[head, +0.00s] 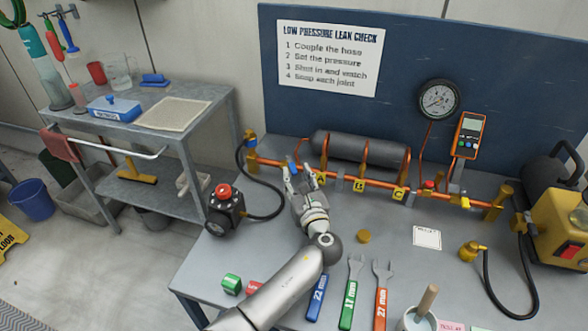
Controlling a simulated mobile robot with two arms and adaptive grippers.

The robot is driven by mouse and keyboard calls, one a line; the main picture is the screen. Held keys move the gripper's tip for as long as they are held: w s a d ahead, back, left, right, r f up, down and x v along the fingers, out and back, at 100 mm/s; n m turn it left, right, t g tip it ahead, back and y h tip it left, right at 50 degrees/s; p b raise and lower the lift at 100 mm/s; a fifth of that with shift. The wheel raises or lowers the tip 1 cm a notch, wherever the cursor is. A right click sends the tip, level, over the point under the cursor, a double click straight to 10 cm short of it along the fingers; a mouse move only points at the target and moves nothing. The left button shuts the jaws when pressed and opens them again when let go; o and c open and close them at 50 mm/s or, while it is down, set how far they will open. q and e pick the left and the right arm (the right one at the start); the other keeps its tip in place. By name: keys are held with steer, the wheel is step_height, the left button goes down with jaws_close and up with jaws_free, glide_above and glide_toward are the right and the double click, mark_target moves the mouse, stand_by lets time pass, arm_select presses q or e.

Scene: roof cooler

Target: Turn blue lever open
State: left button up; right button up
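A blue lever (293,166) shows as a small blue piece at the copper pipe (340,179), left of the label C plates. My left gripper (303,178) reaches up to the pipe from the front. Its fingertips are right at the blue lever and cover part of it. I cannot tell whether the fingers touch or grip it, nor the lever's exact angle. My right gripper is not in view.
A dark cylinder (359,147) lies behind the pipe. A black valve box with a red knob (225,192) stands left of my arm. Wrenches (351,289) lie at the front of the bench. A round gauge (438,100) and handheld meter (467,134) are at the back right.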

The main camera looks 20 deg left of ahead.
arm_select(q)
steer(key=v, duration=0.7)
steer(key=shift+s+d+r, duration=0.1)
steer(key=shift+s+d, duration=0.05)
steer(key=shift+s, duration=0.15)
